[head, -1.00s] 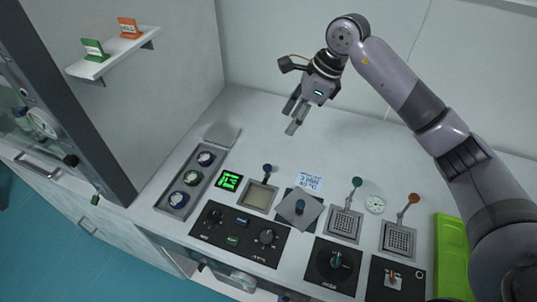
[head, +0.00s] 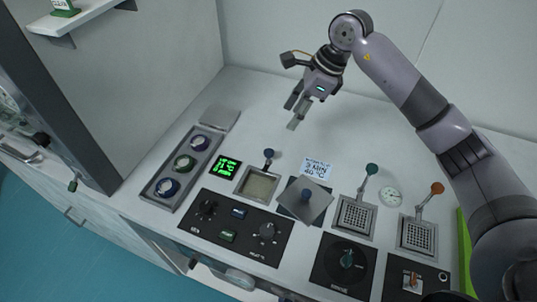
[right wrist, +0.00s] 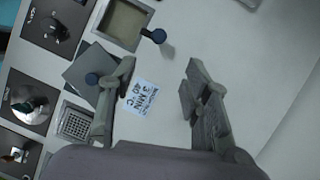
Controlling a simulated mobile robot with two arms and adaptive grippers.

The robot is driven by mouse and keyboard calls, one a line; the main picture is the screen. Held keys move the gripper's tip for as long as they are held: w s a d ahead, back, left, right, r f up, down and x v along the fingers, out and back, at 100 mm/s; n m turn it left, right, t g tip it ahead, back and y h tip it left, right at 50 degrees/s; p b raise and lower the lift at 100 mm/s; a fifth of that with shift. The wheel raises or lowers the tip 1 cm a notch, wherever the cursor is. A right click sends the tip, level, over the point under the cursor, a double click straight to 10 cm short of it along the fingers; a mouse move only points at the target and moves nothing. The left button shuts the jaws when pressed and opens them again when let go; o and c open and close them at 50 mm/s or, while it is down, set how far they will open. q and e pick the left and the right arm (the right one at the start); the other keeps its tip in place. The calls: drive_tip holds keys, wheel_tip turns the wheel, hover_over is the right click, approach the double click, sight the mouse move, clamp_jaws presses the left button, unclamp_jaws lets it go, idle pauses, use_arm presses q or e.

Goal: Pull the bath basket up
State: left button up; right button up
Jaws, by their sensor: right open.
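A square bath (head: 257,185) with dull yellowish contents is set in the bench, with a blue ball handle (head: 269,154) at its back edge. The bath (right wrist: 124,22) and the blue ball handle (right wrist: 156,35) also show in the right wrist view. Any basket inside is hard to make out. Two mesh baskets show to the right, one with a teal handle (head: 371,169) and one with an orange handle (head: 437,188). My right gripper (head: 295,109) is open and empty above the bench, behind the bath. My left gripper is out of view.
A grey lid with a blue knob (head: 305,195) lies tilted beside the bath. A note (head: 316,169) reads 3 MIN, 40 °C. A green display (head: 226,166), a tray of round pots (head: 183,163) and black control panels (head: 234,229) stand close by. The back of the bench is clear.

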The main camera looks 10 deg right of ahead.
sight(268, 151)
drive_tip(key=p+x, duration=0.3)
drive_tip(key=x, duration=1.2)
drive_tip(key=shift+a+f+p, duration=0.1)
drive_tip(key=shift+f+p, duration=0.15)
drive_tip(key=shift+p, duration=0.1)
drive_tip(key=shift+w+a+f, duration=0.1)
drive_tip(key=shift+a+f, duration=0.05)
drive_tip(key=shift+f, duration=0.45)
drive_tip(key=shift+c, duration=0.5)
clamp_jaws()
drive_tip(key=shift+r, duration=0.15)
